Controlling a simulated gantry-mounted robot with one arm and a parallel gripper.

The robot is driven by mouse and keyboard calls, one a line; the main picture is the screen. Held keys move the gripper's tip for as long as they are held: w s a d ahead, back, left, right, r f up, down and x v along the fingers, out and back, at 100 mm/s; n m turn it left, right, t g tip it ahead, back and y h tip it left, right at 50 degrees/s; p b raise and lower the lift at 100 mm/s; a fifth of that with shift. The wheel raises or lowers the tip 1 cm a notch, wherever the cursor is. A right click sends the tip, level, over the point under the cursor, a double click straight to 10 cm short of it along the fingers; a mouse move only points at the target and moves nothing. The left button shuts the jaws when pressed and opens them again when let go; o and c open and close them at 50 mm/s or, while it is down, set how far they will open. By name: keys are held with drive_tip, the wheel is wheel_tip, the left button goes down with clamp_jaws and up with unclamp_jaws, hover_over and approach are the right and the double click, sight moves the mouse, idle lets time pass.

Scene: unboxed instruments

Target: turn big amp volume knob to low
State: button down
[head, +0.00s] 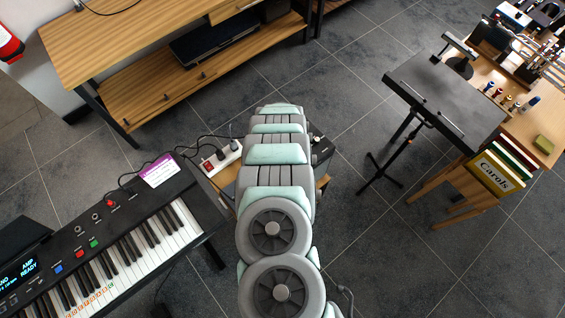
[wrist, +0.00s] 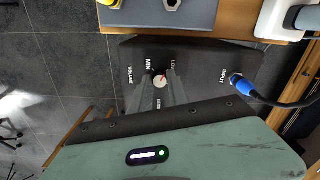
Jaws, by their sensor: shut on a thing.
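The big amp's black panel (wrist: 205,62) fills the middle of the wrist view, with VOLUME, MIN, LOW and INPUT lettering. Its small volume knob (wrist: 158,80) has a pale top and a red mark at its upper right edge, roughly on the side of the LOW label. My gripper (wrist: 160,86) is shut on the knob, one grey finger on each side. Part of the lettering below the knob lies close to the fingers and is hard to read. In the head view my arm covers the gripper and the knob.
A blue plug (wrist: 236,79) with a black cable sits at INPUT, right of the knob. A wooden surface edge (wrist: 230,22) and a grey box (wrist: 190,14) are just above. In the head view, a keyboard (head: 130,240) stands left and a music stand (head: 445,100) right.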

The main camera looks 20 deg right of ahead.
drive_tip(key=shift+m, duration=1.3)
drive_tip(key=c, duration=1.3)
unclamp_jaws()
drive_tip(key=shift+o, duration=0.2)
wheel_tip(320, 180, up, 11)
drive_tip(key=shift+p, duration=0.4)
drive_tip(key=shift+f, duration=0.1)
